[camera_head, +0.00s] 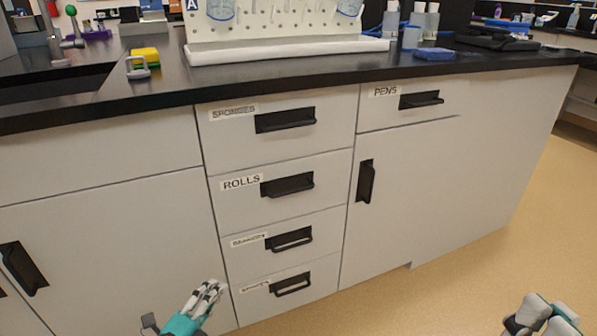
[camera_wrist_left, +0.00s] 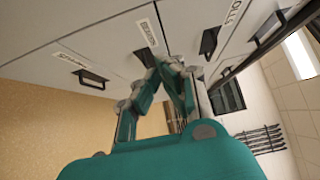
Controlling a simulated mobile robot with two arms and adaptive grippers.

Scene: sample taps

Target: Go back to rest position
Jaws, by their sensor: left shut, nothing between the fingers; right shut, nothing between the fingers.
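My left gripper (camera_head: 212,289) is low in front of the cabinet, by the lower drawers at the bottom of the head view. It is shut and empty; its teal and grey fingers also show in the left wrist view (camera_wrist_left: 168,68), close together before the drawer fronts. My right gripper (camera_head: 545,310) is at the bottom right corner of the head view, over the tan floor, shut and empty. Only its upper part shows. Both grippers are apart from the counter top.
The white cabinet has closed drawers labelled sponges (camera_head: 285,120), rolls (camera_head: 287,185) and pens (camera_head: 421,99), with dark protruding handles. Two lower drawers sit below. The black counter (camera_head: 300,82) holds a yellow sponge (camera_head: 145,55) and a white pegboard rack (camera_head: 275,25). Floor (camera_head: 480,270) is clear at right.

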